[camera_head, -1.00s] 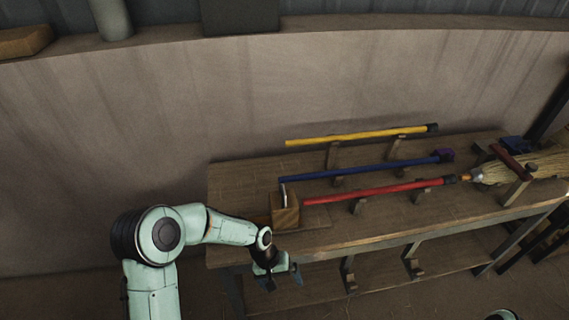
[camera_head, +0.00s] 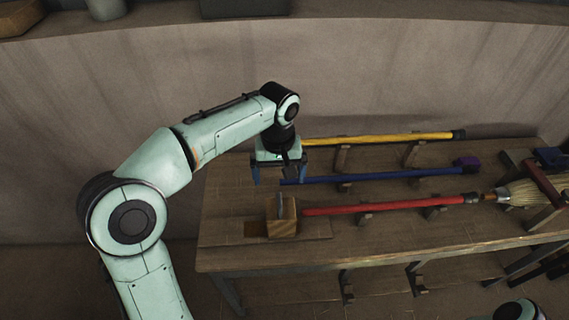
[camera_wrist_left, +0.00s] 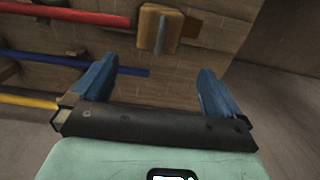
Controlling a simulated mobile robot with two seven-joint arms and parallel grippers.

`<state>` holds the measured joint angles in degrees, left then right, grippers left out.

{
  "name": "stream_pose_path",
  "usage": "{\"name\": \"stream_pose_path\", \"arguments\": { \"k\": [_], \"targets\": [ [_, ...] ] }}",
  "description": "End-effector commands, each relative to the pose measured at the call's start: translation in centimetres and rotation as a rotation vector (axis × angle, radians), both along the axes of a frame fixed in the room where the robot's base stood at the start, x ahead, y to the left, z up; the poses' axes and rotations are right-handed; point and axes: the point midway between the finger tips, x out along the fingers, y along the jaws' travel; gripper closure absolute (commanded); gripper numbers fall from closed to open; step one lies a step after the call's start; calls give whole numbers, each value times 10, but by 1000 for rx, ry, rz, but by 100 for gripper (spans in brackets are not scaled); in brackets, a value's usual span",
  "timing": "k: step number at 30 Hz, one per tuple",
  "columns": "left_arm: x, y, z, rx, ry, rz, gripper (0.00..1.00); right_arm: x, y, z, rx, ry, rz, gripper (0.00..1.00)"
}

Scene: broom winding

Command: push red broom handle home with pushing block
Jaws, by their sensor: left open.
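The red broom handle (camera_head: 385,208) lies in brackets along the front of the bench, its left end at the pushing block. The wooden pushing block (camera_head: 282,219), with a grey upright grip on top, stands on the bench left of that end; I cannot tell if they touch. The block shows at the top of the left wrist view (camera_wrist_left: 151,30), with the red handle (camera_wrist_left: 75,14) to its left. My left gripper (camera_head: 279,180) is open and empty, above and behind the block, fingers pointing down. Its blue fingers frame the lower wrist view (camera_wrist_left: 158,82). The right gripper is not seen.
A blue handle (camera_head: 390,175) and a yellow handle (camera_head: 385,138) lie in brackets behind the red one. A straw broom head (camera_head: 524,193) sits in a wooden clamp at the right. The bench (camera_head: 225,205) is clear left of the block.

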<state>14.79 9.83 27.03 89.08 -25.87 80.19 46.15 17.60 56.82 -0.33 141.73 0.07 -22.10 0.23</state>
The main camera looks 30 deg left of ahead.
Motion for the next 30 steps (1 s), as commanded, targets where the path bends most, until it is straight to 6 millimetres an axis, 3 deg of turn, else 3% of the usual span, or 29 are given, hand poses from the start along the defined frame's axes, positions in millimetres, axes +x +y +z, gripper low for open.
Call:
{"name": "stream_pose_path", "arguments": {
  "k": [18,30],
  "targets": [
    [-1,0,-68,-2,3,1,0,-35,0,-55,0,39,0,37],
    [0,0,-111,-1,3,-2,0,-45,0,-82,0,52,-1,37]
  ]
}}
